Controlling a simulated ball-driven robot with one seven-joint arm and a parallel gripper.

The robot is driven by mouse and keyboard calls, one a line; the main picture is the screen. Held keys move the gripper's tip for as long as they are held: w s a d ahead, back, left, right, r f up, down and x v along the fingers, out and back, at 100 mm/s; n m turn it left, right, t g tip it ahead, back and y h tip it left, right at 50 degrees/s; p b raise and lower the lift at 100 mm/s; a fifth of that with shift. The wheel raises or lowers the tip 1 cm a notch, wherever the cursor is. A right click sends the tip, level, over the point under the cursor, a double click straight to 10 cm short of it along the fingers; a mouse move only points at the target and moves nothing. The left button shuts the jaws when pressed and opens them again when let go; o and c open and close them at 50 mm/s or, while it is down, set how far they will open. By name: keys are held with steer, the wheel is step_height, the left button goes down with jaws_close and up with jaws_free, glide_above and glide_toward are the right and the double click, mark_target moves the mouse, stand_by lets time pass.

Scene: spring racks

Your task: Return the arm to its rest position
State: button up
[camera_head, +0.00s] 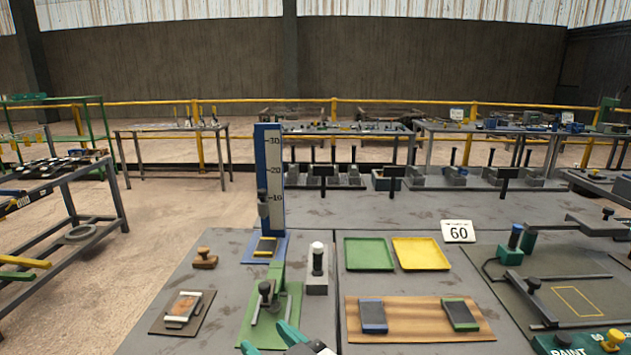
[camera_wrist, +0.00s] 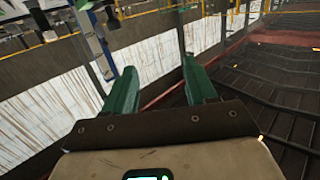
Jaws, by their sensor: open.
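My gripper (camera_wrist: 160,82) shows in the wrist view with its two green fingers spread apart and nothing between them. The wrist view is tilted and looks past the fingers at walls and a dark ribbed surface. In the head view, my gripper (camera_head: 268,340) is at the bottom edge, mostly cut off, with its teal fingertips near the front of a green plate (camera_head: 287,330). The rest of my arm is hidden below the frame.
A blue height gauge (camera_head: 262,145) stands behind the green fixture. A green tray (camera_head: 369,254), a yellow tray (camera_head: 421,253) and a brown board (camera_head: 415,332) lie to the right. A wooden-handled stamp (camera_head: 205,258) sits left. Open floor (camera_head: 165,215) lies farther left.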

steer(key=s+d+f+m+g+h, duration=0.2)
steer(key=s+d+f+h, duration=0.25)
steer(key=d+f, duration=0.5)
steer(key=s+d+f+m+g+h, duration=0.25)
steer(key=s+d+f, duration=0.25)
steer(key=d+f, duration=0.45)
steer(key=s+d+f+m+g+h, duration=0.2)
steer(key=s+d, duration=0.5)
steer(key=s, duration=0.4)
steer(key=s+d+f+m+g+h, duration=0.1)
steer(key=s+d+f+g+h, duration=0.1)
steer(key=s+d+f+g, duration=0.3)
steer(key=s+d, duration=0.3)
steer(key=s, duration=0.3)
steer(key=shift+f+m, duration=0.35)
